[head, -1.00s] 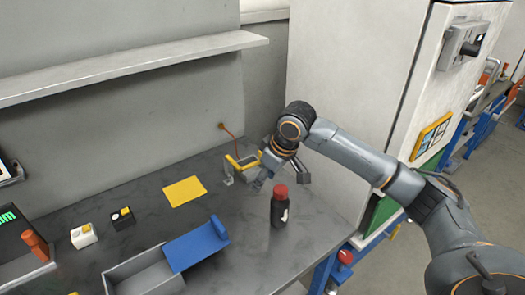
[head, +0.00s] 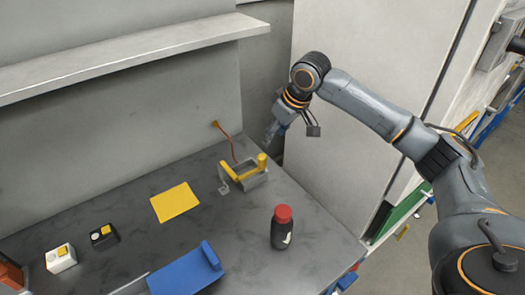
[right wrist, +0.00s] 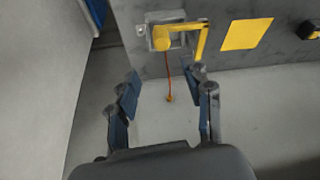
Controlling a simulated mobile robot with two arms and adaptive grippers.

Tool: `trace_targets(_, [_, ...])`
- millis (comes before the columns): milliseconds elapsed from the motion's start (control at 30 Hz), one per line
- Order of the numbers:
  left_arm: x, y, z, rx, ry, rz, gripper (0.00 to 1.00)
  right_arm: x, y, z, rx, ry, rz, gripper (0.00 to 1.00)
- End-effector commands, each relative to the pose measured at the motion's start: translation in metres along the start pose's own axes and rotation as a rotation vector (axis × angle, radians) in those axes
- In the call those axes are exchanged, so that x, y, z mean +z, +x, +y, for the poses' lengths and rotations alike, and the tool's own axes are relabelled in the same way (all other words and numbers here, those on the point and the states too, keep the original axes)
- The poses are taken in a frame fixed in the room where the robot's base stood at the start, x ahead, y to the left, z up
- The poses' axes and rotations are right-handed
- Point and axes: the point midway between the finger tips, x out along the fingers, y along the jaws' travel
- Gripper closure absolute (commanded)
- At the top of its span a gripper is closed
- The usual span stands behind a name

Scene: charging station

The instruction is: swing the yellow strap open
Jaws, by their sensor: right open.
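The yellow strap (head: 239,165) lies across the top of a small grey box (head: 255,180) near the back right of the table. A yellow knob (head: 262,160) stands at its right end. In the right wrist view the strap (right wrist: 201,42) shows beyond the fingers, bent at a corner, with the round yellow knob (right wrist: 161,41) at the box. My right gripper (head: 272,132) is raised behind and above the box, apart from the strap. Its fingers (right wrist: 165,100) are spread and empty. My left gripper does not show.
A black bottle with a red cap (head: 282,228) stands right of centre. A shelf (head: 130,58) juts above.

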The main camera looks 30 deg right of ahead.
Motion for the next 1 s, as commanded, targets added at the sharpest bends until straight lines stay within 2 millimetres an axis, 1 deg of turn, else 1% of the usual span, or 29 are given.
trace_targets(33, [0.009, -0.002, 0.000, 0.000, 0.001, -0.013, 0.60, 0.001, 0.009, -0.001, -0.002, 0.000, -0.003, 0.50])
trace_targets(100, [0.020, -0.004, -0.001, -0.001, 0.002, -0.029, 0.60, 0.001, 0.022, -0.001, -0.003, 0.001, -0.004, 0.50])
trace_targets(200, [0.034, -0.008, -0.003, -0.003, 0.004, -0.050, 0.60, 0.001, 0.044, -0.001, -0.002, -0.001, -0.005, 0.50])
trace_targets(267, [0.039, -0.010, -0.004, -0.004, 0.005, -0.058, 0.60, 0.001, 0.057, -0.001, -0.002, 0.000, -0.005, 0.50])
trace_targets(367, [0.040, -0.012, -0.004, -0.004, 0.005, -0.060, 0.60, 0.001, 0.078, -0.001, -0.002, 0.001, -0.004, 0.50])
trace_targets(467, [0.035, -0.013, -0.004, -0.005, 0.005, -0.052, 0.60, 0.001, 0.096, -0.001, -0.001, -0.001, -0.003, 0.50])
trace_targets(500, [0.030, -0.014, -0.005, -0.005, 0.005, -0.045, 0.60, 0.001, 0.102, -0.001, 0.000, -0.001, -0.003, 0.50])
trace_targets(600, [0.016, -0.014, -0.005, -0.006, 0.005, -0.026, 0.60, 0.001, 0.114, -0.001, -0.002, 0.000, -0.002, 0.50])
trace_targets(700, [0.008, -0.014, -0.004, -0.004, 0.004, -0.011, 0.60, 0.001, 0.121, -0.001, 0.000, 0.000, -0.002, 0.50])
trace_targets(833, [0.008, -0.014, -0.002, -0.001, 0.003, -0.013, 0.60, 0.001, 0.125, 0.000, 0.000, -0.001, -0.001, 0.50])
trace_targets(1000, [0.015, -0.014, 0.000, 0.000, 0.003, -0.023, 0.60, 0.001, 0.125, 0.000, 0.000, -0.001, -0.001, 0.50])
